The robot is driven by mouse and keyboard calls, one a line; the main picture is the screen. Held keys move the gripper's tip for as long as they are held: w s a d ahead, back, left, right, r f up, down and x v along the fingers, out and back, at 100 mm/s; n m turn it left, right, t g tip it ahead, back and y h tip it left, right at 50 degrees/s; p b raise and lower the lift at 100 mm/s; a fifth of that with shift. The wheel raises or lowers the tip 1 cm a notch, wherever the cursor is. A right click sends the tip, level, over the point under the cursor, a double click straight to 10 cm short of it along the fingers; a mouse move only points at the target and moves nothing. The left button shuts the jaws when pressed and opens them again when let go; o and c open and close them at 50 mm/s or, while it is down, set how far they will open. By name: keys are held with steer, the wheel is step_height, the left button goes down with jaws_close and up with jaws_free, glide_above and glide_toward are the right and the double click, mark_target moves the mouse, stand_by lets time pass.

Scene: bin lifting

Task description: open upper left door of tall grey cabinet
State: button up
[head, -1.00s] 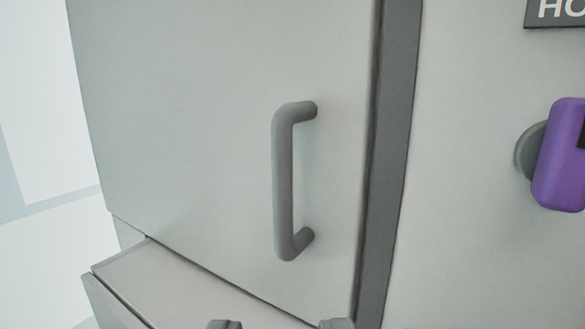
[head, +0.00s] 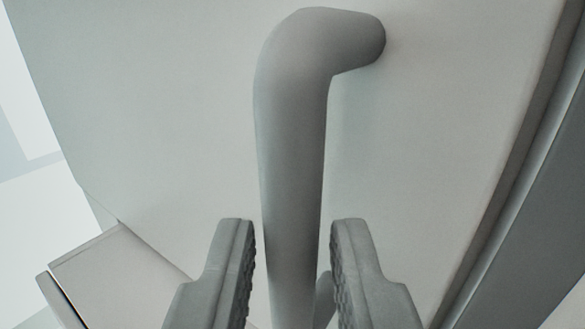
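The grey cabinet door (head: 170,110) fills most of the head view. Its grey bar handle (head: 291,150) stands upright in the middle, bending back to the door at the top right. My gripper (head: 292,232) is at the bottom centre with its two fingers apart, one on each side of the handle's bar. A gap shows between the bar and each finger, narrower on the left. The lower end of the handle is mostly hidden behind the right finger and the frame's bottom edge.
A dark grey vertical strip (head: 530,200) runs beside the door's right edge. A lighter box-like part (head: 120,275) juts out below the door at the lower left. Pale wall or floor (head: 30,230) shows at the far left.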

steer(key=shift+w, duration=1.25)
jaws_close()
steer(key=shift+s, duration=0.1)
